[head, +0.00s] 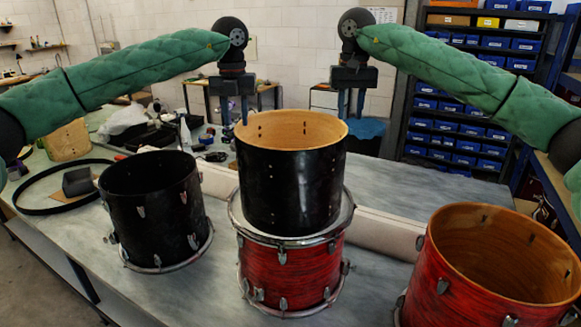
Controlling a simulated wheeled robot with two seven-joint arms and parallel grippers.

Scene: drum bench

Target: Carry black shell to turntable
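The black shell (290,190), with a bare wood inside, is upright at the centre. Its lower edge is at the pale top of a red drum (290,275); I cannot tell whether it rests there or hangs just above. My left gripper (235,118) is at the shell's left rim, pointing down, with its fingers apart. My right gripper (350,112) is at the right rim, also pointing down with fingers apart. Neither shows a clear grip on the rim. I cannot make out a turntable for certain.
A red open shell (490,265) stands at front right. A black hoop (50,190) and a small dark block (77,181) lie at far left. A pale padded bar (385,229) runs behind the drums.

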